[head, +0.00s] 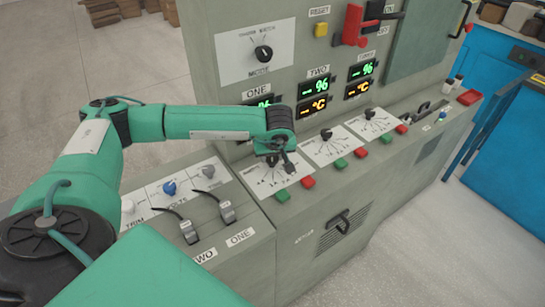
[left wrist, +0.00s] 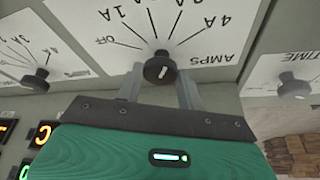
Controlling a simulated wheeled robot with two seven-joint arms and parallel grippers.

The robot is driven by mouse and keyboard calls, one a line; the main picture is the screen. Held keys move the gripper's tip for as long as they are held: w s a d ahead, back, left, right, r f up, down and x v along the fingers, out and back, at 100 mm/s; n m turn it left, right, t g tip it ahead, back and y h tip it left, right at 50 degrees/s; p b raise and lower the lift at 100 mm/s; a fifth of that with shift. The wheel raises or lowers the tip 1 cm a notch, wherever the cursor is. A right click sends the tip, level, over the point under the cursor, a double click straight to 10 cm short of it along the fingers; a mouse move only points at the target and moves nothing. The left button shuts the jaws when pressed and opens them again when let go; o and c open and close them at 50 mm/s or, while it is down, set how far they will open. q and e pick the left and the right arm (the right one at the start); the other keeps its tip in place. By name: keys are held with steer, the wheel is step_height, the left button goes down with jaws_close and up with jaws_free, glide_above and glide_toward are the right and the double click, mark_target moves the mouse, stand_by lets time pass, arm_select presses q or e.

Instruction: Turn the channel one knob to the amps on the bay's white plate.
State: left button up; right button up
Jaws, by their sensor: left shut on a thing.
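The channel one knob (left wrist: 160,68) is a small round black knob on a white dial plate (left wrist: 205,40) printed OFF, 1A to 4A and AMPS. A short white mark shows on the knob, but I cannot tell surely which figure it points to. My left gripper (left wrist: 158,88) is shut on the knob, one finger on each side. In the head view the left gripper (head: 283,156) reaches down over the dial plate (head: 272,181) and partly hides the knob. No white plate with a readable amps value shows. My right gripper is out of view.
Two similar dials (head: 326,134) (head: 368,115) sit to the right, with green and red buttons in front. A panel with a blue knob (head: 169,188) and two levers lies left. The MODE plate (head: 227,58) and lit displays (head: 314,87) are above.

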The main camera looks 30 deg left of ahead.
arm_select(q)
steer(key=o, duration=1)
steer(key=shift+r, duration=0.1)
steer(key=shift+d+r, duration=0.1)
steer(key=shift+r, duration=0.2)
steer(key=b+v, duration=0.2)
steer(key=v, duration=1.1)
steer(key=shift+s, duration=0.1)
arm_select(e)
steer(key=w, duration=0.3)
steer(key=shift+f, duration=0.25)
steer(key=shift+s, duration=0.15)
